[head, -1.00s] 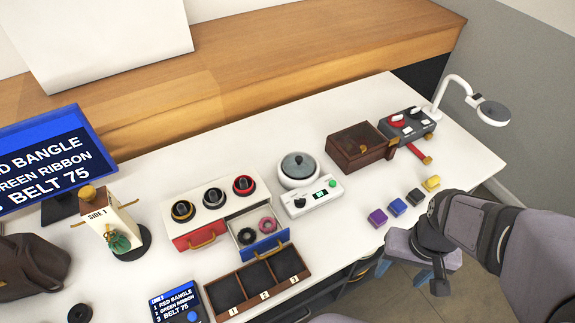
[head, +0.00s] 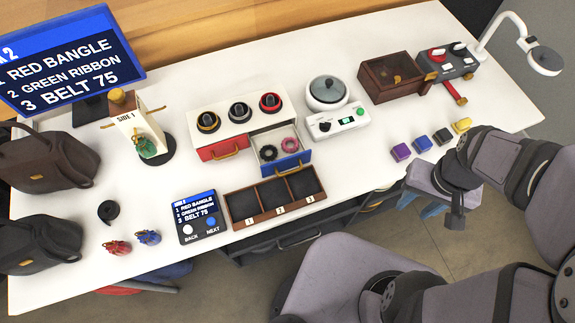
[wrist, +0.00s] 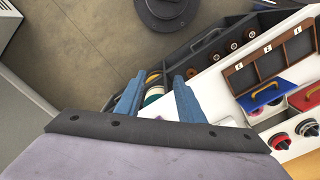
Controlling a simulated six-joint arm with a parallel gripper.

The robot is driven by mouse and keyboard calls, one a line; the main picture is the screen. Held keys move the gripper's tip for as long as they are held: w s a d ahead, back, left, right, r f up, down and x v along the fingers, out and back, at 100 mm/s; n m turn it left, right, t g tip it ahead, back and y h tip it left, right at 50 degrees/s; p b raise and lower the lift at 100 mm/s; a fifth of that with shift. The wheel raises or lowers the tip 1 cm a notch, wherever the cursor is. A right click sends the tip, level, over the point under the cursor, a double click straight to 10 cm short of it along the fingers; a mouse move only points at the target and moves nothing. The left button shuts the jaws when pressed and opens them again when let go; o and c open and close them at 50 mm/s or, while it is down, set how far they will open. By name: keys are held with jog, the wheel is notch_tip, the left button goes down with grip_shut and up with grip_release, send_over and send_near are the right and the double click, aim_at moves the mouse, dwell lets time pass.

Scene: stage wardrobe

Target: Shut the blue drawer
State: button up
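The blue drawer (head: 291,164) is pulled out from the right side of a white cabinet (head: 226,119) in the head view. A black ring (head: 268,152) and a pink ring (head: 289,145) lie inside. The drawer's blue front (wrist: 265,97) with its yellow handle also shows at the right of the wrist view. The red drawer (head: 222,150) beside it looks shut. My gripper (head: 418,208) is at the table's front edge, right of the drawer and well apart from it. Its blue fingers (wrist: 158,100) are spread with nothing held between them.
A three-compartment tray (head: 275,200) lies close in front of the blue drawer. Several small coloured blocks (head: 422,144) lie between the scale and my arm. White table is clear between drawer and blocks.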

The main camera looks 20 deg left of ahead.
jog(key=shift+w, duration=0.15)
jog(key=c, duration=0.5)
jog(key=shift+w+d+n+p, duration=0.15)
jog(key=shift+w+n+p, duration=0.2)
jog(key=shift+n+p, duration=0.35)
grip_shut()
jog(key=w+a+f+n+t+p, duration=0.2)
jog(key=w+a+n+p, duration=0.3)
jog(key=n+p, duration=0.6)
jog(key=s+a+n+g+y+p, duration=0.1)
jog(key=s+a+n+y+p, duration=0.3)
jog(key=a+n, duration=0.9)
jog(key=s+a+y, duration=0.1)
jog(key=s+y, duration=0.1)
jog(key=s, duration=0.2)
jog(key=shift+a+n+g+y, duration=0.3)
jog(key=shift+a+y, duration=0.05)
jog(key=shift+y, duration=0.05)
